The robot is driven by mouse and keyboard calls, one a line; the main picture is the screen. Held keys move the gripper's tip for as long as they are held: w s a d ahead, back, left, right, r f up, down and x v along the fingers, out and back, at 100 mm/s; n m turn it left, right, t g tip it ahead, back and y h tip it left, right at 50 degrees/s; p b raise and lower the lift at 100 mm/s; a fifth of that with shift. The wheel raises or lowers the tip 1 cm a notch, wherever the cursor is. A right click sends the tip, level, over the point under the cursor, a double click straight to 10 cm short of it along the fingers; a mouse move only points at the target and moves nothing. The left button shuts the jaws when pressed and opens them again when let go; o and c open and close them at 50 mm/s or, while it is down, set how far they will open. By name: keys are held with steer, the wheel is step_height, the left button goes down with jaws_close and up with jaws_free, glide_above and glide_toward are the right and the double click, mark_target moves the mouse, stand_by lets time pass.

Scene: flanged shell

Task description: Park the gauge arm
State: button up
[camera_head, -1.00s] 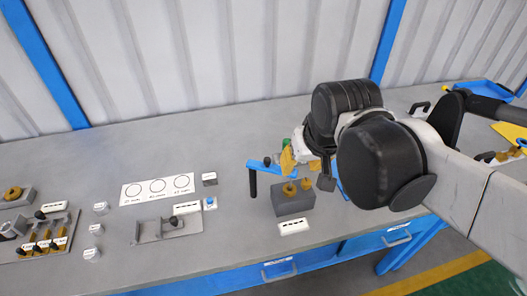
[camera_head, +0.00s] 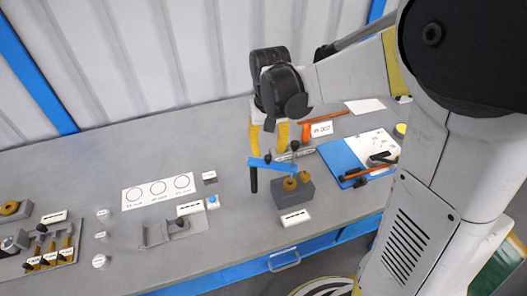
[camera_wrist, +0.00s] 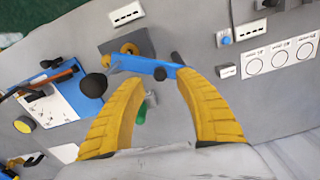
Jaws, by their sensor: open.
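The gauge arm, a blue bar (camera_head: 262,163) with a black handle (camera_head: 253,181) hanging at its left end, stands beside a grey block (camera_head: 294,193). Two brass ring-shaped parts (camera_head: 290,184) are on the block. In the wrist view the blue bar (camera_wrist: 147,67) runs across just beyond the fingertips, with the black handle (camera_wrist: 178,58) at its right end and a dark ball knob (camera_wrist: 95,87) lower left. My gripper (camera_head: 268,146) is open, its yellow fingers pointing down above the bar. In the wrist view my gripper (camera_wrist: 160,78) shows nothing held between its fingers.
A blue-and-white board (camera_head: 357,155) with tools lies to the right. A white card with circles (camera_head: 158,190), a grey bracket (camera_head: 168,231) and a rack of yellow-handled parts (camera_head: 48,250) lie left. A white label (camera_head: 295,217) lies in front of the block. Bare bench lies between.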

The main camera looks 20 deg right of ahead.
mark_target(268, 156)
step_height(268, 156, down, 4)
steer(key=shift+f+b, duration=0.15)
steer(key=shift+b, duration=0.3)
jaws_close()
